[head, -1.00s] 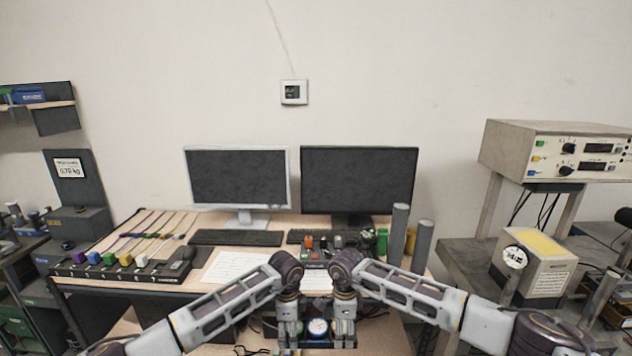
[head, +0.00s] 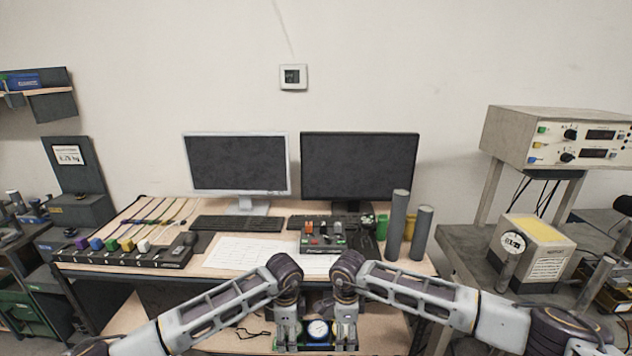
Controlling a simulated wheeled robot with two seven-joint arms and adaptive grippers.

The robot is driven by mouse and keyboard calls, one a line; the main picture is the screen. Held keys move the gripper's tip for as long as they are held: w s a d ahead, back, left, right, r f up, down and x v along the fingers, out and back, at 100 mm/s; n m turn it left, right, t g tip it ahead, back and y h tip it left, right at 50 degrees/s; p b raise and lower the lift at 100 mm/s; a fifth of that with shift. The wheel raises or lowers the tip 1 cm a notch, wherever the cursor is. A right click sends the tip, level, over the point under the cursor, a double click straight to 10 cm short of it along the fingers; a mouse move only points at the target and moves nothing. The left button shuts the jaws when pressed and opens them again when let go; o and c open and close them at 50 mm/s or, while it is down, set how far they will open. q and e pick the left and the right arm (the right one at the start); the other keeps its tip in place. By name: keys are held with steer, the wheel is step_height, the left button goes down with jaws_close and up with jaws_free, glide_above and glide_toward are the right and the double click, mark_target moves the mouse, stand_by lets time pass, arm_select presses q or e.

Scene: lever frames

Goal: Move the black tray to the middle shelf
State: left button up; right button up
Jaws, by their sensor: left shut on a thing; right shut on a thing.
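The black tray (head: 318,348) is at the bottom middle of the head view, between my two grippers. It carries a round white-faced gauge with blue around it (head: 318,330); the tray's lower part is cut off by the picture edge. My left gripper (head: 289,342) is shut on the tray's left end and my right gripper (head: 346,342) is shut on its right end. The tray looks about level. A wooden shelf (head: 235,335) shows below the desk top; I cannot tell whether it is the middle one.
The desk top (head: 215,222) holds two monitors (head: 236,163) (head: 358,165), keyboards, papers, a small button box (head: 322,240) and two grey cylinders (head: 397,226). A black strip with coloured blocks (head: 125,252) lies at left. A grey bench with instruments stands at right (head: 470,250).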

arm_select(q)
steer(key=shift+s+f, duration=0.1)
steer(key=shift+s, duration=0.35)
arm_select(e)
steer(key=shift+s, duration=0.3)
arm_select(q)
steer(key=shift+w, duration=0.15)
arm_select(e)
steer(key=shift+w, duration=0.1)
arm_select(q)
steer(key=w, duration=1.1)
steer(key=shift+w, duration=0.3)
arm_select(e)
steer(key=w, duration=1.1)
steer(key=shift+w, duration=0.3)
arm_select(q)
steer(key=shift+f, duration=0.2)
arm_select(e)
steer(key=shift+f, duration=0.25)
